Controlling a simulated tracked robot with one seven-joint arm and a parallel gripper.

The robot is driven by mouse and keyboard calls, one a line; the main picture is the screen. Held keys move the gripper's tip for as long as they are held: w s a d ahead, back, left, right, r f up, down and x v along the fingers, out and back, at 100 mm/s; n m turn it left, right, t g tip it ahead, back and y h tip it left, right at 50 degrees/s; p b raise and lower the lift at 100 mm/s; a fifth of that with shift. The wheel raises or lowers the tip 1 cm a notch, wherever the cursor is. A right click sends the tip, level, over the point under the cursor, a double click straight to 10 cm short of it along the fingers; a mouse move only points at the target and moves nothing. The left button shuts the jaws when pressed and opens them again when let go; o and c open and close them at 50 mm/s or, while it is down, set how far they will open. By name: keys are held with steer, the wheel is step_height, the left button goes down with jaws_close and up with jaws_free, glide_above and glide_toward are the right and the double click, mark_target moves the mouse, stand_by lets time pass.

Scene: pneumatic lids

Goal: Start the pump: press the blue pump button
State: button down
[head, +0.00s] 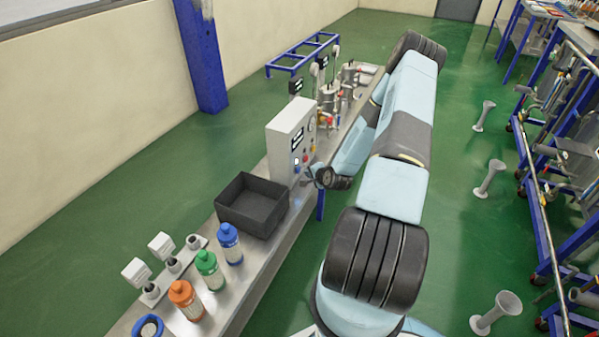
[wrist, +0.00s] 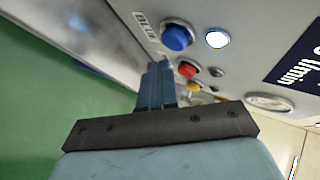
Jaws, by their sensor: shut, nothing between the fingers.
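The blue pump button (wrist: 177,37) is a round blue knob on the grey panel face in the wrist view, beside a label reading "BLUE". My gripper (wrist: 160,68) is shut and empty, with its fingertips pointing at the panel. The tips appear just below and left of the blue button, with a small gap in the picture; the depth of that gap is unclear. In the head view the white control box (head: 287,138) stands on the bench, and my gripper (head: 309,172) is close to its lower front.
A lit white lamp (wrist: 217,39), a red button (wrist: 187,69) and a yellow one (wrist: 194,86) sit near the blue button. In the head view a black bin (head: 250,205) and several bottles stand on the steel bench. Metal vessels (head: 302,93) stand behind the box.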

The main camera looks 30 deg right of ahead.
steer(key=shift+s+d, duration=0.6)
steer(key=shift+s, duration=0.2)
steer(key=shift+s+d, duration=0.6)
steer(key=shift+s, duration=0.15)
stand_by(0.4)
